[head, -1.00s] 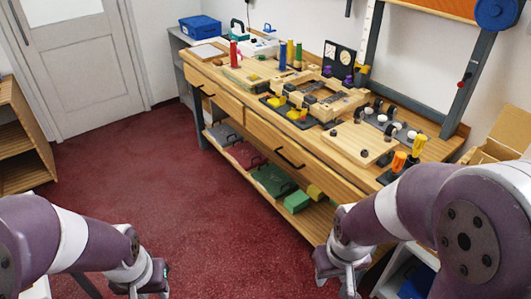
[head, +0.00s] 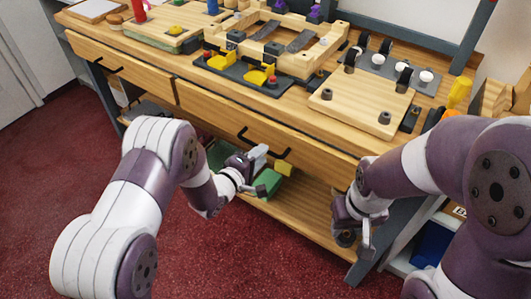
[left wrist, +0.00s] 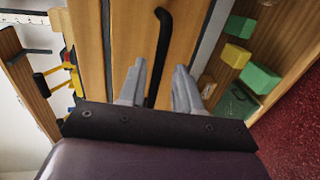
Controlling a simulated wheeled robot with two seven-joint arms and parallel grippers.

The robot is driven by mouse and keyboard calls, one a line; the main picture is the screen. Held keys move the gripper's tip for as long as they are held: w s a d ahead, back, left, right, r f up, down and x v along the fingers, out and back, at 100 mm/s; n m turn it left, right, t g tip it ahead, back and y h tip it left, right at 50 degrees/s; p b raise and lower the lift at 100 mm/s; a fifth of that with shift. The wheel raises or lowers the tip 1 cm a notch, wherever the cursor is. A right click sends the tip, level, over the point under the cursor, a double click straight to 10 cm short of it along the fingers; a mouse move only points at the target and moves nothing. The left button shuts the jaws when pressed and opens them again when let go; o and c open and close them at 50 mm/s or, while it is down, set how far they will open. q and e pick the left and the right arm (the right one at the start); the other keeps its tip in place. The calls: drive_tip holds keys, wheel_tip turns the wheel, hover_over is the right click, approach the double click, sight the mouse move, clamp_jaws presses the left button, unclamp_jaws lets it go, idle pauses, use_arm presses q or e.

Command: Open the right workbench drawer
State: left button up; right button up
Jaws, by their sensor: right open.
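The right workbench drawer (head: 215,112) has a plain wooden front and looks closed, flush with the bench. Its black bar handle (head: 270,144) is on the drawer front; the handle also shows upright in the left wrist view (left wrist: 161,45). My left gripper (head: 259,158) is at the handle, just below it in the head view. In the left wrist view its two fingers (left wrist: 157,85) are apart, with the handle's near end showing between them; I cannot tell whether they touch it. My right gripper (head: 362,225) is open and empty beside the bench's right end.
The left drawer (head: 120,68) also looks closed. The benchtop holds a wooden frame (head: 285,50), a board with dark knobs (head: 360,105) and yellow clamps. Green and yellow blocks (head: 268,183) lie on the lower shelf. The red floor in front is clear.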

use_arm(q)
drive_tip(key=x, duration=0.3)
drive_tip(key=shift+d, duration=0.3)
drive_tip(key=shift+w, duration=0.25)
drive_tip(key=shift+s, duration=0.1)
clamp_jaws()
